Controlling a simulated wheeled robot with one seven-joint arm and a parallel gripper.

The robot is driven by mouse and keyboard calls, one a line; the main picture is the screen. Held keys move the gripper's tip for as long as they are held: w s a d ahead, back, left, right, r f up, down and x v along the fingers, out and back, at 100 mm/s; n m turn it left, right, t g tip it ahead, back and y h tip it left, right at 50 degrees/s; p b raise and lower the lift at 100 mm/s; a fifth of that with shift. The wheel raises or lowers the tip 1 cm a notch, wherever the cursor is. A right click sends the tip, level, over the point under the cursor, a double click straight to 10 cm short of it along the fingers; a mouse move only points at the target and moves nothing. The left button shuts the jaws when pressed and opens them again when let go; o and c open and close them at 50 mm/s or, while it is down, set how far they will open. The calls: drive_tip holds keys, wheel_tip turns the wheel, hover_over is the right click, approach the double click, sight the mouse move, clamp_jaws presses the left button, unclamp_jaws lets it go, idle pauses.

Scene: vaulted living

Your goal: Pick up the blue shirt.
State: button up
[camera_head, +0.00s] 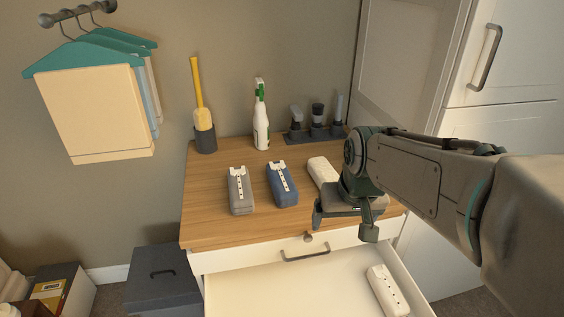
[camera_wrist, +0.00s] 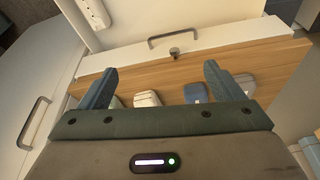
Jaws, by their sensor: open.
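A folded blue shirt (camera_head: 282,183) with a pale buttoned strip lies on the wooden dresser top, between a grey folded shirt (camera_head: 240,190) and a white folded one (camera_head: 323,173). In the wrist view the blue shirt (camera_wrist: 196,92) shows partly, behind my gripper's body and near the right finger. My gripper (camera_head: 343,222) is open and empty above the front edge of the dresser, to the right of the blue shirt and apart from it. Its spread fingers also show in the wrist view (camera_wrist: 160,68). The white shirt is partly hidden by my arm in the head view.
The dresser (camera_head: 215,225) has an open drawer (camera_head: 260,290) with a white folded item (camera_head: 386,290) inside. A spray bottle (camera_head: 261,120), a yellow-handled brush in a holder (camera_head: 204,130) and a dark rack (camera_head: 316,132) stand behind. Clothes hang left (camera_head: 95,115); a cabinet (camera_head: 495,100) stands right.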

drive_tip(key=w+a+r, duration=0.1)
drive_tip(key=w+a, duration=0.1)
drive_tip(key=w, duration=0.4)
drive_tip(key=w+a+r, duration=0.1)
drive_tip(key=w+a, duration=0.1)
drive_tip(key=w, duration=0.5)
drive_tip(key=n+t, duration=0.1)
drive_tip(key=n, duration=0.1)
approach(282, 176)
drive_tip(key=shift+y, duration=0.3)
drive_tip(key=x, duration=0.1)
drive_tip(key=p+x, duration=0.1)
drive_tip(key=x, duration=0.2)
drive_tip(key=shift+w+d+f+p, duration=0.3)
drive_tip(key=shift+w+f, duration=0.05)
drive_tip(key=shift+s+p+x, duration=0.15)
drive_tip(key=shift+p+x, duration=0.15)
drive_tip(key=shift+x, duration=1.15)
drive_tip(key=shift+s+p+x, duration=0.15)
drive_tip(key=shift+p+x, duration=0.15)
drive_tip(key=shift+x, duration=1.15)
drive_tip(key=shift+a+f, duration=0.1)
drive_tip(key=shift+c, duration=0.4)
drive_tip(key=c, duration=1.1)
